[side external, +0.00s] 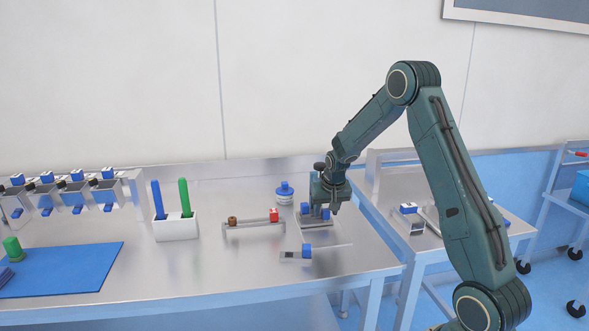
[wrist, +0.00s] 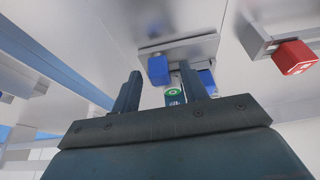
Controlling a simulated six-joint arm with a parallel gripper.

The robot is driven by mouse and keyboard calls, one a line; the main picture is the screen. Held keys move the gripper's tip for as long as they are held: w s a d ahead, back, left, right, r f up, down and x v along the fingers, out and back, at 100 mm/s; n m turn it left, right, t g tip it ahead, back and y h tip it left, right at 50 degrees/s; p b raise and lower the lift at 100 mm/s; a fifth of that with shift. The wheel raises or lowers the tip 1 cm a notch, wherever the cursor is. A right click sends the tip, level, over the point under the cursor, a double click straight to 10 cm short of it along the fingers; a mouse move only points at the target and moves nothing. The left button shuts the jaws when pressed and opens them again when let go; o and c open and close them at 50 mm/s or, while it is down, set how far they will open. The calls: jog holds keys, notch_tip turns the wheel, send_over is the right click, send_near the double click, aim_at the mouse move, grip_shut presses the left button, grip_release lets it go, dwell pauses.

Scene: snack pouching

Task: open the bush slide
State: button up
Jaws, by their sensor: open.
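My gripper (side external: 326,207) is open and points down over a small metal fixture (side external: 315,224) with blue blocks on it. In the wrist view my two fingers (wrist: 160,72) are spread apart in front of the fixture's metal plate (wrist: 178,47). One blue block (wrist: 158,70) shows between the fingertips and another blue block (wrist: 207,82) shows just right of the right finger. I cannot tell for sure which part is the bush slide, or whether a finger touches anything.
A metal rail (side external: 252,227) with a brown knob and a red block (side external: 273,215) stands left of the fixture. A blue-topped jar (side external: 285,192) stands behind. A white holder (side external: 175,228) is further left.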

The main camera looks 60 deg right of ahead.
jog(key=shift+c, duration=0.2)
grip_shut()
jog(key=shift+s+a, duration=2.5)
jog(key=shift+o, duration=0.2)
grip_release()
jog(key=shift+r, duration=0.15)
jog(key=v, duration=1.3)
jog(key=shift+r, duration=0.25)
